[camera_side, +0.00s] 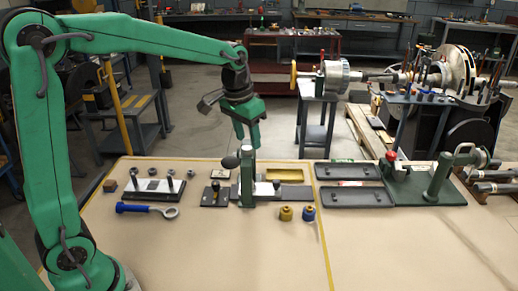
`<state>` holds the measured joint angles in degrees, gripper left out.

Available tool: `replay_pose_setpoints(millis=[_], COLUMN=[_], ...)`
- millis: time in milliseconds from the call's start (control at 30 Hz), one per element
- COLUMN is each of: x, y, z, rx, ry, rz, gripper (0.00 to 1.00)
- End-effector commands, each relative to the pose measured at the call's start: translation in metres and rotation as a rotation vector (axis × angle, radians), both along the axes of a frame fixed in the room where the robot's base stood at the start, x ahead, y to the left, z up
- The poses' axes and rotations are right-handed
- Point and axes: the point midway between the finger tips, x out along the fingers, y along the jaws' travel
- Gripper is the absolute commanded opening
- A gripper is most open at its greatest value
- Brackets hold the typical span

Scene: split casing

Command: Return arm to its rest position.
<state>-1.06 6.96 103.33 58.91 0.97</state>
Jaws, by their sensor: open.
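My green arm reaches across the top from the left and bends down at the wrist. My gripper (247,136) points downward, open and empty, above the back edge of the workbench (185,240). In the picture its fingertips are just above a green upright fixture (247,178) with a dark round knob. I cannot tell the exact gap in depth between them.
A blue-handled ring tool (148,210), a plate with posts (155,188), and a yellow (285,213) and a blue (308,214) fitting lie on the bench. Dark trays (355,197) and a green clamp fixture (443,180) stand right. The front is clear.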

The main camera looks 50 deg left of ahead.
Motion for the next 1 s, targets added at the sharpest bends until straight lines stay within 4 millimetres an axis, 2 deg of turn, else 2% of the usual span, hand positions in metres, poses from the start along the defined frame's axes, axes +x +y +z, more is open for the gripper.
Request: replay_pose_setpoints(millis=[200,533,1000], x=[-0.042,-0.104,-0.186], y=[-0.002,-0.005,-0.008], z=[0.021,0.036,0.026], rx=[0.000,0.000,-0.002], ry=[-0.059,-0.144,-0.261], rz=[-0.001,-0.001,-0.002], gripper=[0.43,0.43,0.43])
